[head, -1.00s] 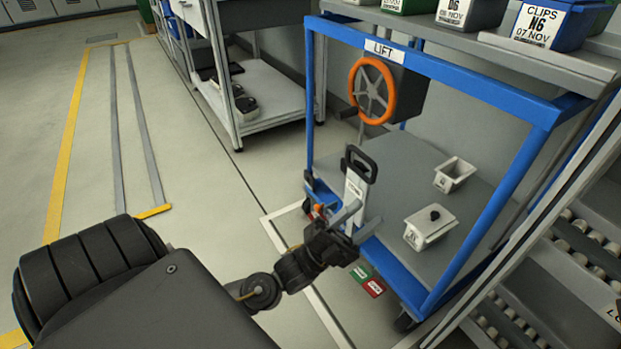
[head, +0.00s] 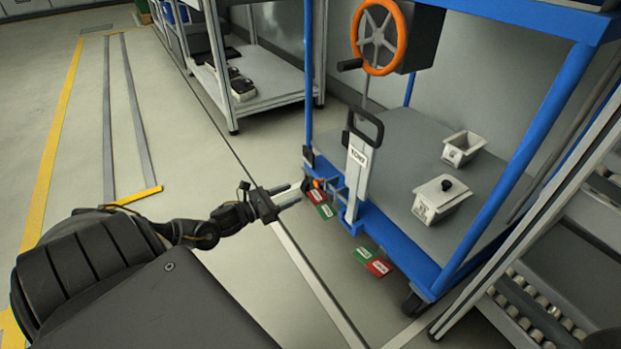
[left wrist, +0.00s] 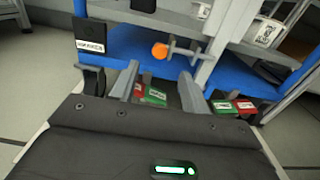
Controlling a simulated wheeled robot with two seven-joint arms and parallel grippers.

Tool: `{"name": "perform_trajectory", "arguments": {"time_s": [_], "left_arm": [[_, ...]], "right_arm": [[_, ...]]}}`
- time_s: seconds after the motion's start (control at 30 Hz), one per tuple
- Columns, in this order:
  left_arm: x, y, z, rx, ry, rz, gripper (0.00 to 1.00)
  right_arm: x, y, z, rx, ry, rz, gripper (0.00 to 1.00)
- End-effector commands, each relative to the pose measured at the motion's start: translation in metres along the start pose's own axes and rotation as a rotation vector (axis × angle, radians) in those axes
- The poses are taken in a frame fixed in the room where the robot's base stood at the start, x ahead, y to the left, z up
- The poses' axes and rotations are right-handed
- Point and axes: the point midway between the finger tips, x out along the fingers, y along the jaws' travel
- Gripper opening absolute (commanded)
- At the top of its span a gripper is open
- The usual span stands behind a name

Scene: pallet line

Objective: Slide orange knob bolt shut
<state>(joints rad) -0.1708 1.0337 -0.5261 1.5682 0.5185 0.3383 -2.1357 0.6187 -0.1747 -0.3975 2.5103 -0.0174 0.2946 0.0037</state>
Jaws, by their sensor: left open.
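The orange knob (head: 318,184) of the bolt is on the front lower rail of the blue cart (head: 385,236), left of the upright grey handle plate (head: 357,178). It also shows in the left wrist view (left wrist: 160,51), with a grey bolt rod (left wrist: 188,50) running to its right. My left gripper (head: 294,194) is open and empty, just left of the knob and apart from it. In the left wrist view its two fingers (left wrist: 157,88) point toward the rail, below the knob. My right gripper is not in view.
Red and green tags (head: 320,203) hang below the knob, and another pair (head: 372,262) is farther right. A lidded grey bin (head: 440,200) and an open bin (head: 463,150) stand on the cart deck. An orange handwheel (head: 380,37) is above. Floor to the left is clear.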

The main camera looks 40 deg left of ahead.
Motion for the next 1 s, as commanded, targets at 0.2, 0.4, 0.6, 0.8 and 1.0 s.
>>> {"name": "perform_trajectory", "arguments": {"time_s": [0.2,0.4,0.6,0.8,1.0], "left_arm": [[0.043,0.0,-0.004,0.0,-0.006,-0.001,0.46],[0.07,0.0,-0.003,-0.002,-0.003,0.0,0.46],[0.081,0.0,-0.001,-0.002,-0.001,-0.001,0.46],[0.081,-0.001,0.0,-0.002,0.0,-0.001,0.46],[0.081,-0.001,0.0,-0.003,0.0,-0.001,0.27]], "right_arm": [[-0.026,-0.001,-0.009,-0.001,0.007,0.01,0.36],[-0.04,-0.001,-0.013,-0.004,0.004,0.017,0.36],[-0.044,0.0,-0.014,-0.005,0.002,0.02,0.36],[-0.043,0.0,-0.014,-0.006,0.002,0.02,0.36],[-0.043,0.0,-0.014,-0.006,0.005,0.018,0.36]]}}
